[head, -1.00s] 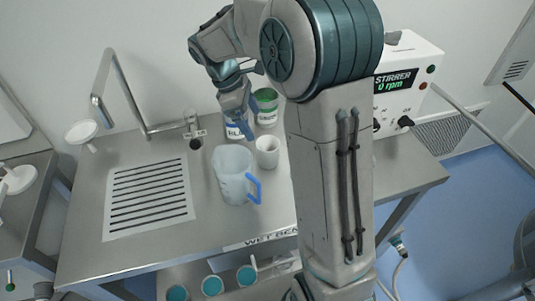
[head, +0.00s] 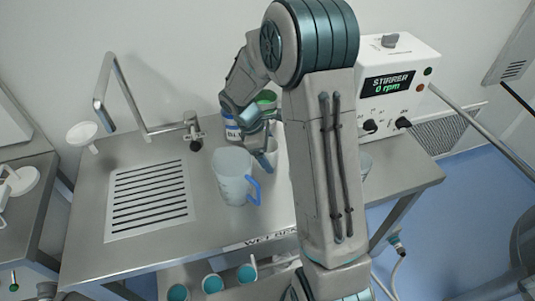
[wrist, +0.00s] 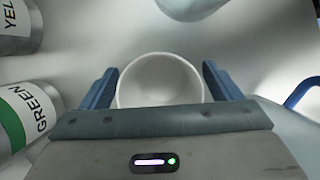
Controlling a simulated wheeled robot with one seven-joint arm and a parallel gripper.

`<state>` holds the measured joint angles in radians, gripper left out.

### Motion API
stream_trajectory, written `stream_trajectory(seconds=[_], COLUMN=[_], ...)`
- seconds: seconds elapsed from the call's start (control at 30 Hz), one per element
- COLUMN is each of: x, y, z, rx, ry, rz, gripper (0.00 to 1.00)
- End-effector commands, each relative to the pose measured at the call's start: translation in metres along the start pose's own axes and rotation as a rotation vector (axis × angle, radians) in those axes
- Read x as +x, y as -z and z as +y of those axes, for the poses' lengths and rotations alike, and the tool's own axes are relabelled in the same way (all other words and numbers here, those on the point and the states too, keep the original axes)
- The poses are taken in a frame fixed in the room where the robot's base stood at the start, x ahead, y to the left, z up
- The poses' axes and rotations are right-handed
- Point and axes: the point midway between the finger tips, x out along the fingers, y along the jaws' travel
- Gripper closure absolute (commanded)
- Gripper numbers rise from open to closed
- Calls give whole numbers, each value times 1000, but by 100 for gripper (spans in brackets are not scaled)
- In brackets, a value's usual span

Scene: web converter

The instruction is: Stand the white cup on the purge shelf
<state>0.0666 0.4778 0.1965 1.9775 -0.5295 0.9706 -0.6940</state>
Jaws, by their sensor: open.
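The white cup (head: 276,148) stands on the steel bench, partly hidden by my gripper (head: 266,150) in the head view. In the wrist view the empty cup (wrist: 160,80) sits between the two blue fingers of my gripper (wrist: 162,84). The fingers are open, with a slim gap on each side of the cup. I cannot pick out the purge shelf in these views.
A clear jug (head: 232,176) with a blue handle stands close beside the cup. Labelled cans, green (wrist: 28,115) and yellow (wrist: 18,25), are near it. A sink grate (head: 150,198) lies left; the stirrer (head: 397,85) stands right.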

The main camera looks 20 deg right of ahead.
Motion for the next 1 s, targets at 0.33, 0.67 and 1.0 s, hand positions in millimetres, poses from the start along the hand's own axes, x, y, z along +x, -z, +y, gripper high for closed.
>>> stream_trajectory(seconds=[0.33,0.67,1.0], x=[7,7,-21], y=[0,0,-11], z=[0,0,1], rx=[0,0,2], ry=[-1,-1,-6], rz=[1,1,3], gripper=[24,67,67])
